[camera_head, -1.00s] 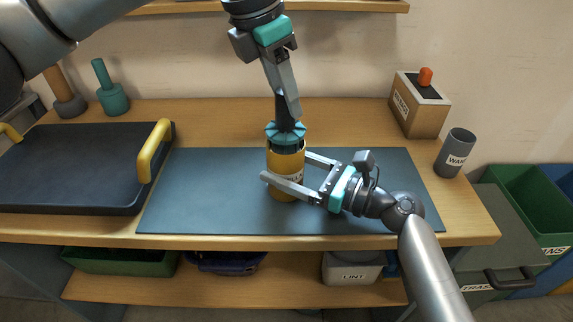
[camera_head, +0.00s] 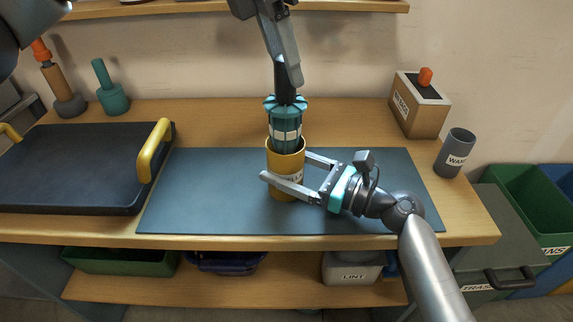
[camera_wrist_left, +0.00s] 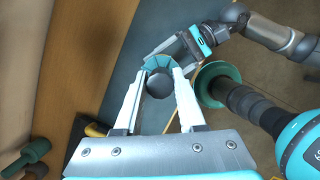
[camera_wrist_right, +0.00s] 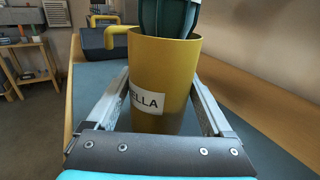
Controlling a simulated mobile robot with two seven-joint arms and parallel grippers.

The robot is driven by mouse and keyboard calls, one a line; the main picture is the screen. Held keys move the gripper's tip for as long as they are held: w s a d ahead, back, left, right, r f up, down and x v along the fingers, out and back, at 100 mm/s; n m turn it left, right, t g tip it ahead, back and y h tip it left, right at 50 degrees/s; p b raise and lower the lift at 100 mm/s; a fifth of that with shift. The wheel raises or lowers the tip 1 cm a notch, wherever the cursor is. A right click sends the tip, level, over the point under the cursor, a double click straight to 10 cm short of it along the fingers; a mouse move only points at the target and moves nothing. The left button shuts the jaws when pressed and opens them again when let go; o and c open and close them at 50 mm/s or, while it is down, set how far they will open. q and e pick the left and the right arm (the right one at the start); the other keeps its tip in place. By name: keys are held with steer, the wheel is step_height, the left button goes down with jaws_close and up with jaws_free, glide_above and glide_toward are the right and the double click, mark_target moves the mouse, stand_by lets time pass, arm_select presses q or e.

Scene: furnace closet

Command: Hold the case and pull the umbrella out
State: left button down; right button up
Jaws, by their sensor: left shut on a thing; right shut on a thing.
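The yellow case (camera_head: 285,184) stands upright on the dark mat, with a white label on its side. It fills the right wrist view (camera_wrist_right: 160,75). My right gripper (camera_head: 283,182) is shut on the case, one finger on each side. The teal umbrella (camera_head: 286,124) with a pale band and a dark handle (camera_head: 284,82) stands upright, its lower part hidden inside the case. My left gripper (camera_head: 293,68) is shut on the dark handle above the case. In the left wrist view the round handle end (camera_wrist_left: 158,84) sits between the fingers, with teal below.
The dark mat (camera_head: 200,190) is otherwise clear. A black tray (camera_head: 75,165) with yellow handles (camera_head: 152,150) lies to the left. A shelf (camera_head: 240,6) runs above at the back.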

arm_select(q)
steer(key=shift+r, duration=1.45)
steer(key=shift+r, duration=2.5)
steer(key=shift+s, duration=0.1)
steer(key=s, duration=1.4)
steer(key=shift+w, duration=0.1)
arm_select(e)
steer(key=o, duration=1.3)
